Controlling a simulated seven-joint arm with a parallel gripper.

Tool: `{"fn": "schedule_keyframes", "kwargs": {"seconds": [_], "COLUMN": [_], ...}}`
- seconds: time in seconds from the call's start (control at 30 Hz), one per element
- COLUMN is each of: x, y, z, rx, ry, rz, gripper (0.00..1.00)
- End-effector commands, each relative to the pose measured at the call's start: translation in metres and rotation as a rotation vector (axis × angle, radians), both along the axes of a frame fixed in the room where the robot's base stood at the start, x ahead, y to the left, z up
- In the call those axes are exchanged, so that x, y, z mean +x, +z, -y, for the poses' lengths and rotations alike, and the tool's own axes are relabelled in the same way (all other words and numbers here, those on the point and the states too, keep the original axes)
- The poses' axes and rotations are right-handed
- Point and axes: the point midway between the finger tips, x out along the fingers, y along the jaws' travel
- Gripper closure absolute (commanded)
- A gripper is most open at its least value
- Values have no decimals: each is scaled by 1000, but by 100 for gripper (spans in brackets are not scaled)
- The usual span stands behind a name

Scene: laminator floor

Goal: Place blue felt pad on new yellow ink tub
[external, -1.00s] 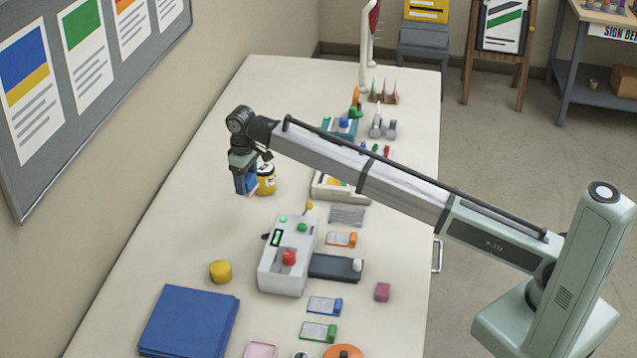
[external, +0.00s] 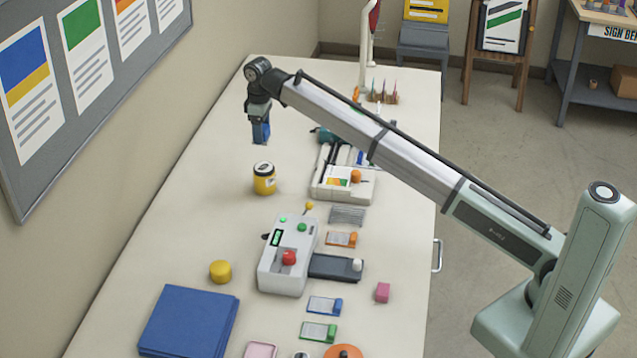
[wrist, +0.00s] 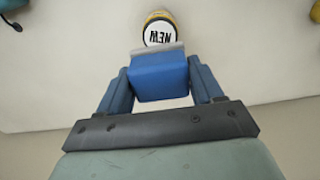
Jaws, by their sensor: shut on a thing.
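My gripper (external: 261,138) is shut on the blue felt pad (wrist: 160,78), a blue block with a grey strip along its far edge. In the wrist view the pad sits between both fingers of my gripper (wrist: 160,85). In the external view the blue pad (external: 261,131) hangs above the table. The new yellow ink tub (external: 264,179) stands upright on the table, with a dark lid rim and a pale top. In the external view it is below the gripper, apart from the pad. In the wrist view the tub (wrist: 159,31) reads "NEW", and the pad's edge partly covers it.
A grey machine with a red knob (external: 288,257) and a white tray unit (external: 342,184) stand to the right of the tub. A yellow cylinder (external: 220,271) and blue sheets (external: 189,320) lie nearer the front. The table left of the tub is clear.

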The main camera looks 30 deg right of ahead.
Motion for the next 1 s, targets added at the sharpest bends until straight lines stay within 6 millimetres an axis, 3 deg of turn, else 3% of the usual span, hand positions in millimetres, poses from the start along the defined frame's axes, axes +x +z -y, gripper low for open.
{"fn": "schedule_keyframes", "kwargs": {"seconds": [0.4, 0.83, 1.0], "x": [-1, -1, 0], "y": [-54, -95, -100], "z": [0, 0, 0], "rx": [-1, -1, 1], "ry": [11, 10, 10], "rz": [-2, -1, 1], "gripper": [65, 65, 65]}}
